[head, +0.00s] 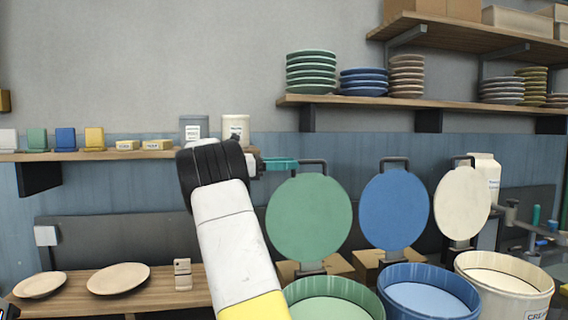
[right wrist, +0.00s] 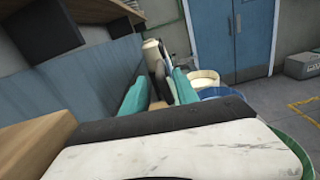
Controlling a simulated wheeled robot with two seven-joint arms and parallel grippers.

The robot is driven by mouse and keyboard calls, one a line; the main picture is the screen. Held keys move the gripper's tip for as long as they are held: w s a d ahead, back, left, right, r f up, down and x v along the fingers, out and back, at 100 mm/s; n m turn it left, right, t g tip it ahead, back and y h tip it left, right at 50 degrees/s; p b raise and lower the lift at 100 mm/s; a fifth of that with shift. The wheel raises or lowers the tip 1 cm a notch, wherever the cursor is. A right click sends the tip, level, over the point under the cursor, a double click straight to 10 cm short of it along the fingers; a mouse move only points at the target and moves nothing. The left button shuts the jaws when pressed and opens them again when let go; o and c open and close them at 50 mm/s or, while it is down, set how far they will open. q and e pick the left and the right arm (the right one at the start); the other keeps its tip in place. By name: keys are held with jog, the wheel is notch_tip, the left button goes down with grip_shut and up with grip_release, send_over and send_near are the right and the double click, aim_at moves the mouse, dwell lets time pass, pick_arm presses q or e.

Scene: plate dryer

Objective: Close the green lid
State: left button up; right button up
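The round green lid (head: 310,220) stands upright and open behind the green bucket (head: 333,288), with a dark handle loop at its top. The bucket is cut off by the lower edge of the head view; part of its rim also shows in the right wrist view (right wrist: 290,150). My right gripper (head: 283,163) is at the height of the lid's top, just left of the handle. In the right wrist view its two teal fingers (right wrist: 158,90) are apart. I cannot tell whether it touches the lid.
A blue lid (head: 394,212) and a cream lid (head: 461,204) stand open to the right, behind a blue bucket (head: 428,290) and a cream bucket (head: 503,277). A shelf (head: 440,101) with stacked plates hangs above. Plates lie on a low wooden bench (head: 150,295) at left.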

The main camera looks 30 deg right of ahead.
aim_at(320, 162)
jog(key=x, duration=0.7)
jog(key=shift+s+d, duration=0.1)
jog(key=shift+d, duration=0.1)
grip_shut()
dwell(1.2)
